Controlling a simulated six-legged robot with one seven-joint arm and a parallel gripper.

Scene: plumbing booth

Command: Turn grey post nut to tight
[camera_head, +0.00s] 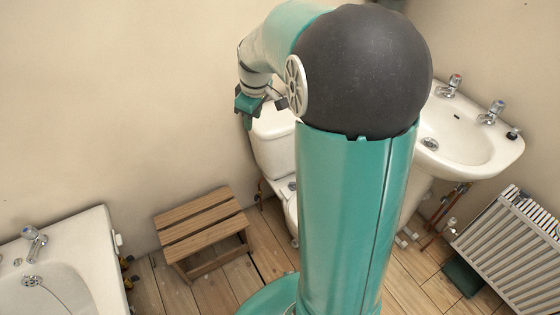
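My gripper (247,118) hangs at the end of my raised teal and grey arm, left of the arm's big dark joint. It is in front of the pale wall and beside the white toilet cistern (272,150). It is small and seen from behind, so I cannot tell if its fingers are open or shut. I cannot make out a grey post nut. Small pipes and valve parts (448,225) show between the basin and the radiator, too small to tell apart. My column hides the middle of the room.
A white basin (470,140) with two taps is at the right. A wooden stool (203,225) stands at the left of my column. A white bath (85,245) is at the lower left. Bare floorboards (215,292) lie between.

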